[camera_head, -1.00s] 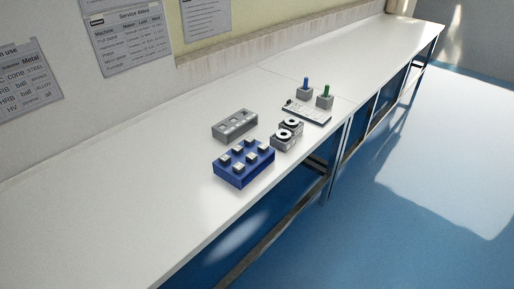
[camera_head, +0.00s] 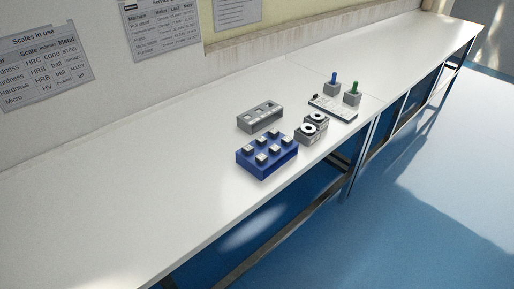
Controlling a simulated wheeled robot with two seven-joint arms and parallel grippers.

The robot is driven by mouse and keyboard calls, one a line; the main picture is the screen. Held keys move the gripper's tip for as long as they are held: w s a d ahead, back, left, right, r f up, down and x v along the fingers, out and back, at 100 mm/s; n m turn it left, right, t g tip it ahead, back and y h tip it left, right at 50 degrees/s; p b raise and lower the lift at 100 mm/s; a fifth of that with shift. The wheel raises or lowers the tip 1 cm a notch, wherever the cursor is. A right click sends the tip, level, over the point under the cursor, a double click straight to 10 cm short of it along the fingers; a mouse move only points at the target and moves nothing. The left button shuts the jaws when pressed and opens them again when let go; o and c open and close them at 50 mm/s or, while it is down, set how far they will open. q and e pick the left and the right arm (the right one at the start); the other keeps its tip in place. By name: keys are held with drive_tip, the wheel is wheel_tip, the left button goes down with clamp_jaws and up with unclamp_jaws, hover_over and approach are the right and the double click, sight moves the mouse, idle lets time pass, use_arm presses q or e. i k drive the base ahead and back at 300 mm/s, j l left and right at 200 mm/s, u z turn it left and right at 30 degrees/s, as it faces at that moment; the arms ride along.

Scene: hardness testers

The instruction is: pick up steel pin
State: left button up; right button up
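I cannot make out a steel pin for certain at this size. Two small grey blocks stand on the bench, one with an upright blue-topped piece (camera_head: 334,78) and one with an upright green-topped piece (camera_head: 355,87). A flat pale board (camera_head: 333,107) with dark markings lies in front of them, with a small dark item (camera_head: 316,97) at its left end. Neither of my grippers is in view.
The long white bench (camera_head: 130,190) holds a blue block (camera_head: 251,167) with several metal cubes, a grey slotted block (camera_head: 259,118) and two grey blocks with dark rings (camera_head: 308,129). Its left part is bare. Blue floor lies to the right.

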sight(248, 149)
drive_tip(key=i+l, duration=0.8)
drive_tip(key=i, duration=0.15)
